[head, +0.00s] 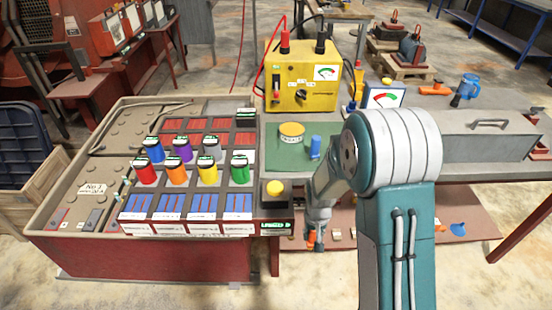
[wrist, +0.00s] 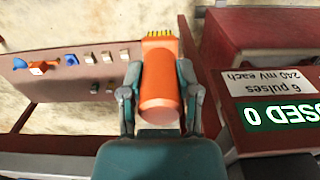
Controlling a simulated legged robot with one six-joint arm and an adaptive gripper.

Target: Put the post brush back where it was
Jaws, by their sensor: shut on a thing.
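The post brush (wrist: 160,85) is an orange cylinder with short yellow bristles at its far end in the wrist view. My gripper (wrist: 160,72) is shut on it, one finger on each side of the orange body. In the head view the brush (head: 311,238) is a small orange piece at the end of my arm, right of the red cabinet front and below the bench-top level. My arm hides part of the bench. The frames do not show which place the brush came from.
A low reddish board (wrist: 70,85) holds small pale blocks, blue pieces and an orange piece. A red-edged panel with a green label (wrist: 280,115) is close on the right. On the bench are a yellow meter box (head: 302,78), a green mat (head: 285,160) and several coloured cylinders.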

